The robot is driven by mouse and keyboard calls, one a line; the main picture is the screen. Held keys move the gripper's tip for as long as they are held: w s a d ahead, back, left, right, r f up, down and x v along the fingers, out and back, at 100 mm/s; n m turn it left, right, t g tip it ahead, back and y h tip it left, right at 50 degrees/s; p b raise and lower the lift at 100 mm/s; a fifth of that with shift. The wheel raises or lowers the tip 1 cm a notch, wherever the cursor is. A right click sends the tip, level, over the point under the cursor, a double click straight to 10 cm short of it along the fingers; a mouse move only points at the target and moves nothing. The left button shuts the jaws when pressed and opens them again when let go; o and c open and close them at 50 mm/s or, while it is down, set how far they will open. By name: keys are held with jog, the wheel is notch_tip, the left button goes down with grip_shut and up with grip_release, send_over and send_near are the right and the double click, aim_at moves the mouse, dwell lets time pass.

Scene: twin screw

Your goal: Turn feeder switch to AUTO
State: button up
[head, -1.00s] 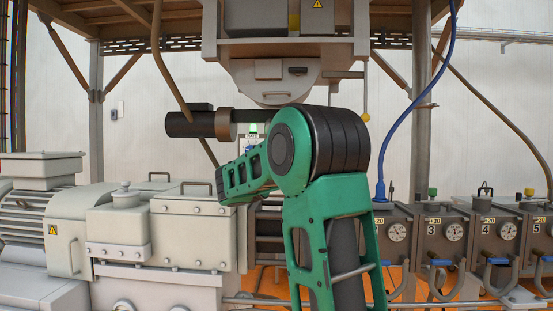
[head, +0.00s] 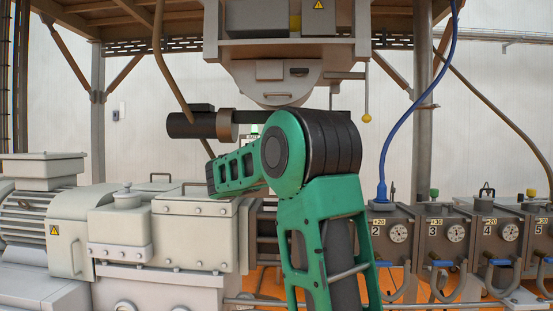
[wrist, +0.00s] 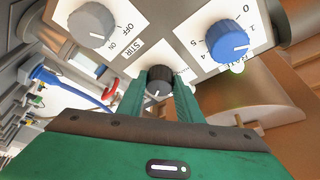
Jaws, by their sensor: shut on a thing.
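In the wrist view, a black knob (wrist: 159,79) with a white pointer mark sits on a pale control panel. My gripper (wrist: 161,88) is shut on this knob, with one green finger on each side of it. The knob's own label and position marks are hidden by the fingers, so I cannot tell which setting it points to. In the head view, my green arm hides my gripper and the panel face.
A grey knob (wrist: 92,24) marked OFF, ON and STIR is at the upper left of the panel. A blue numbered knob (wrist: 227,39) is at the right. In the head view, a hopper (head: 285,75) hangs above, and a grey gearbox (head: 190,230) stands left of my arm.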

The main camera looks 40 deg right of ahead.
jog(key=shift+w+a+f, duration=0.1)
jog(key=shift+w+f, duration=0.05)
jog(key=shift+w, duration=0.05)
jog(key=o, duration=1)
jog(key=shift+o, duration=0.2)
jog(key=shift+s, duration=0.1)
jog(key=v, duration=1)
jog(key=shift+a, duration=0.35)
jog(key=shift+s+f, duration=0.1)
